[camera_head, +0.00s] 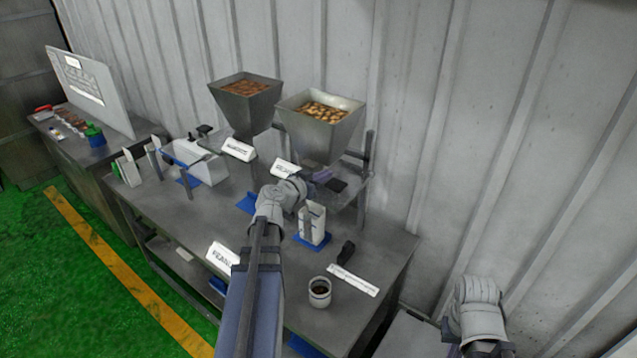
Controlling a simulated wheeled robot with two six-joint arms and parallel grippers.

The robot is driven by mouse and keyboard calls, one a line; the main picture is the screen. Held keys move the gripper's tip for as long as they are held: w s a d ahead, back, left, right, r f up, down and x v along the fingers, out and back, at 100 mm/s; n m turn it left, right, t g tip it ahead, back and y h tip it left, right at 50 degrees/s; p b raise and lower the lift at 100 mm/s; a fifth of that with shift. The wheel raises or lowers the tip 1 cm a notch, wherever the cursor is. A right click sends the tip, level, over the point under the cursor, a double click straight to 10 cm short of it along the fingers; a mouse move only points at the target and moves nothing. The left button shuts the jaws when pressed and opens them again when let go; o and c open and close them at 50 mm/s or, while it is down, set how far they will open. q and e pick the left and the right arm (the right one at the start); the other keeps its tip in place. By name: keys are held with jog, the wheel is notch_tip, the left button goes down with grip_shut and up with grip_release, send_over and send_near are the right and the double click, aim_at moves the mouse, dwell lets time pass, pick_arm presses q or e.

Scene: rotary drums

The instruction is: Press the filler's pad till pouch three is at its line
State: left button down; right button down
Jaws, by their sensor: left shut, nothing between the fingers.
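Two grey funnel hoppers stand over the bench: the left one (246,110) holds brown pieces, the right one (325,128) holds tan pieces. Under the right hopper is a small platform with a dark flat pad (337,185). My left gripper (322,176) is shut and empty, close beside that pad; I cannot tell whether it touches it.
A white cup (320,291) with dark contents, a black object (346,252) and a label strip (353,280) are at the bench's near right. A white machine (200,163) and slim white packs (132,172) stand at the left. The ribbed wall is close behind.

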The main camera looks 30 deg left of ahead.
aim_at(332, 187)
pick_arm(q)
jog(key=x, duration=0.2)
jog(key=b+x, duration=0.1)
jog(key=x, duration=0.2)
jog(key=shift+w+f, duration=0.35)
jog(key=shift+s+f+b, duration=0.25)
jog(key=shift+f+b, duration=0.4)
jog(key=shift+b, duration=0.25)
jog(key=shift+f+b, duration=1.05)
notch_tip(332, 187, down, 4)
jog(key=b, duration=0.3)
jog(key=shift+r+b, duration=0.1)
jog(key=shift+b, duration=0.3)
jog(key=shift+s+r, duration=0.1)
jog(key=shift+r, duration=0.05)
